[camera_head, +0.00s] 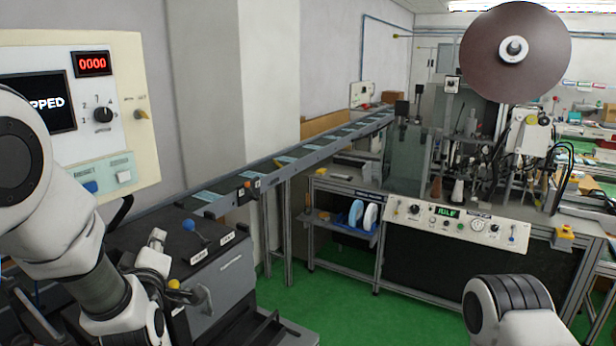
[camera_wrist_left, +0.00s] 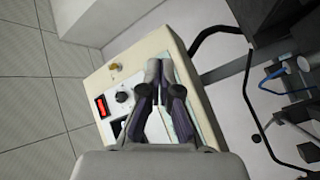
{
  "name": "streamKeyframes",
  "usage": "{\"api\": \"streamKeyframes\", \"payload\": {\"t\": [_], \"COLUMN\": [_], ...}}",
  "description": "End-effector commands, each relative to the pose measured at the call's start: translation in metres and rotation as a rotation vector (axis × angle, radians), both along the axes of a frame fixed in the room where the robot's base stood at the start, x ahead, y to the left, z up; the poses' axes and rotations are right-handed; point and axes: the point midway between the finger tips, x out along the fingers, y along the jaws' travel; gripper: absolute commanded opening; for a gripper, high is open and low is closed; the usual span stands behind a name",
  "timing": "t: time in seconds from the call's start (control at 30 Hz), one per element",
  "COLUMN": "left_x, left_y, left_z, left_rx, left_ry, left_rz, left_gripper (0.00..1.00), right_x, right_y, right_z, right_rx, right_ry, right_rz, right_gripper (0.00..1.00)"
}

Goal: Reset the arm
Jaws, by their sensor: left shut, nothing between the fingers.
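My left arm (camera_head: 60,205) comes in from the left in the head view, bent in front of the cream control panel (camera_head: 133,70). In the left wrist view, my left gripper (camera_wrist_left: 160,70) is shut, its dark fingers together with nothing between them. Behind the fingers, in the same view, is the panel (camera_wrist_left: 95,80) with its red display and black knob. The fingers hide part of its face; I cannot tell the gap between them. In the head view I cannot clearly make out the left fingertips. A rounded link of my right arm (camera_head: 510,308) shows at bottom right; its gripper does not show.
A conveyor (camera_head: 290,160) runs back along the wall. A bench with a control strip (camera_head: 455,225) and a large brown reel (camera_head: 515,60) stands at right. Green floor (camera_head: 320,290) lies between.

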Motion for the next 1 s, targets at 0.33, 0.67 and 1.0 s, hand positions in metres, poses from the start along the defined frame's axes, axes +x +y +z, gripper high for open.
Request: {"api": "streamKeyframes", "payload": {"t": [0.33, 0.67, 1.0], "left_x": [-0.074, -0.256, -0.379], "left_y": [-0.012, -0.028, -0.037], "left_z": [-0.239, -0.408, -0.486], "left_rx": [0.262, 0.474, 0.53], "left_ry": [0.685, 1.325, 1.608], "left_rz": [-0.176, -0.581, -0.9], "left_gripper": [0.0, 0.0, 0.0], "right_x": [-0.001, 0.0, 0.0], "right_y": [0.0, 0.0, 0.0], "right_z": [0.0, 0.0, -0.035], "right_rx": [0.0, 0.0, 0.0], "right_ry": [0.001, 0.001, -0.001], "right_rz": [-0.001, 0.0, 0.0], "right_gripper": [0.4, 0.4, 0.4]}}
